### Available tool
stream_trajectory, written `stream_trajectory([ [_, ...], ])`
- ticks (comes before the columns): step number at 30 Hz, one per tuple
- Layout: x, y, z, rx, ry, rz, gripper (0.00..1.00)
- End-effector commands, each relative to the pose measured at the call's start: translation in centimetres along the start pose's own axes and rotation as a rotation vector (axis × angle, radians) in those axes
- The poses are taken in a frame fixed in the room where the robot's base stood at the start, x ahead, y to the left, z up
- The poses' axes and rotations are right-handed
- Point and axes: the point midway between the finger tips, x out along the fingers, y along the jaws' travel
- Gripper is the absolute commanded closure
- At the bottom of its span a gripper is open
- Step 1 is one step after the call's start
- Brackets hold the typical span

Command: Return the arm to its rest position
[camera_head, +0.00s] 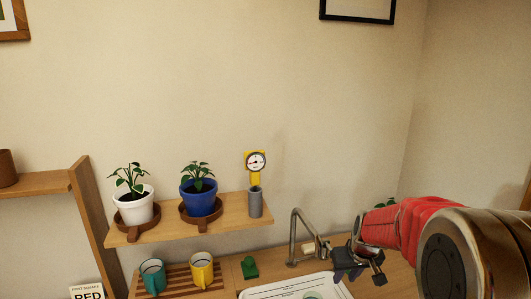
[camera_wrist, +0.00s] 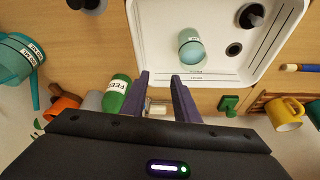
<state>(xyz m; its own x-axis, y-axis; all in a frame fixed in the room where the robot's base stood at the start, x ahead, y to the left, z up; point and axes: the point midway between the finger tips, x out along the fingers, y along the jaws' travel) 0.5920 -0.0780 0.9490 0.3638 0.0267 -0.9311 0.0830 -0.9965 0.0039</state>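My arm reaches in from the right edge in the camera_head view, with a red link and a dark metal joint. My gripper (camera_head: 350,274) is low at the right, above the counter beside the sink and the tap (camera_head: 294,240). In the camera_wrist view my gripper (camera_wrist: 160,77) shows two dark purple fingers spread apart, with nothing clearly held between them. A small cream block (camera_wrist: 158,107) shows in the gap, seemingly beyond the fingers. The fingertips are over the near rim of the white sink (camera_wrist: 143,30) in that view.
A pale green cup (camera_wrist: 191,46) lies in the sink. A green FEED bottle (camera_wrist: 116,95) is close beside the left finger. A teal watering can (camera_wrist: 15,60) and yellow mug (camera_wrist: 285,113) are farther out. A shelf (camera_head: 235,214) holds two potted plants.

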Motion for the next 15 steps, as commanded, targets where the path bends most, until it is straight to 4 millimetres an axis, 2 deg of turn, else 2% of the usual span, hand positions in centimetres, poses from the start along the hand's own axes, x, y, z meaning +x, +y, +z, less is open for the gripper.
stream_trajectory([
  [15,-8.8,-4.5,9.5,0.119,-0.101,-0.001,0.72],
])
